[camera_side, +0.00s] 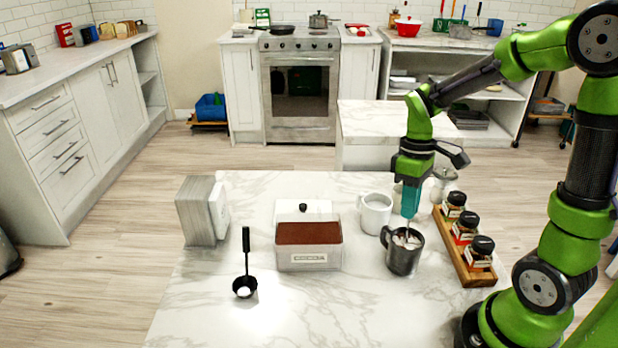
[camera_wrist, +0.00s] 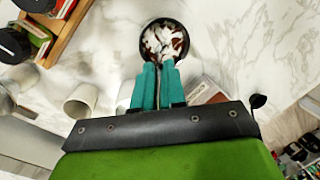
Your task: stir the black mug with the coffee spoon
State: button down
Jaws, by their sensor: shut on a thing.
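The black mug (camera_side: 402,260) stands upright on the marble table, its handle toward the left in the side view. In the wrist view the mug (camera_wrist: 142,45) is seen from above, with white and dark brown contents. My gripper (camera_side: 409,214) points down just above the mug, its teal fingers shut on the coffee spoon (camera_side: 408,229). A short, thin length of the spoon shows below the fingers and runs down into the mug. Its lower end is hidden in the contents. In the wrist view my gripper (camera_wrist: 160,66) reaches the mug's near rim; I cannot tell if they touch.
A white mug (camera_side: 376,216) stands close behind left of the black mug. A wooden rack (camera_side: 465,262) with dark-lidded jars is close on the right. A tin of brown powder (camera_side: 309,262) stands left, with a black scoop (camera_side: 246,262) beyond it. The table's front is clear.

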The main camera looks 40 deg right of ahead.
aim_at(406, 230)
jog(key=shift+s+a+f, duration=0.15)
jog(key=shift+f, duration=0.85)
jog(key=shift+s+a+f, duration=0.15)
jog(key=shift+f, duration=0.85)
